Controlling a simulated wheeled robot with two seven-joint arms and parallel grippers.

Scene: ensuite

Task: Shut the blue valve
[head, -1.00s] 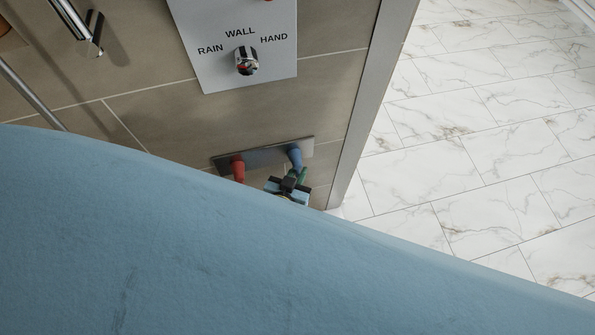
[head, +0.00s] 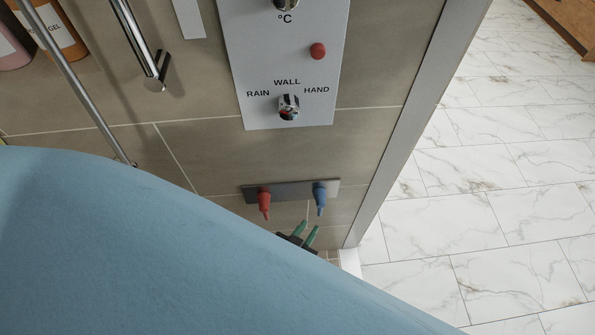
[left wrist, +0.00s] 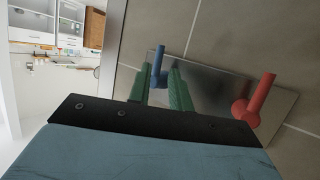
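The blue valve (head: 320,196) is a small blue lever at the right end of a grey metal plate (head: 290,187) low on the tiled wall. Its lever points down in the head view, much like the red one beside it. My left gripper (head: 308,232) has green fingers, parted and empty, just below the blue lever's tip with a small gap. In the left wrist view the blue valve (left wrist: 157,62) shows between the two fingers (left wrist: 160,88), which partly hide its lower part. I cannot tell whether it lies between or beyond them. My right gripper is not in view.
The red valve (head: 264,201) is at the plate's left end. A white shower panel (head: 290,70) with a knob is above. My large blue arm covers the lower left. A metal wall edge (head: 400,130) stands right of the valves, with open marble floor (head: 500,210) beyond.

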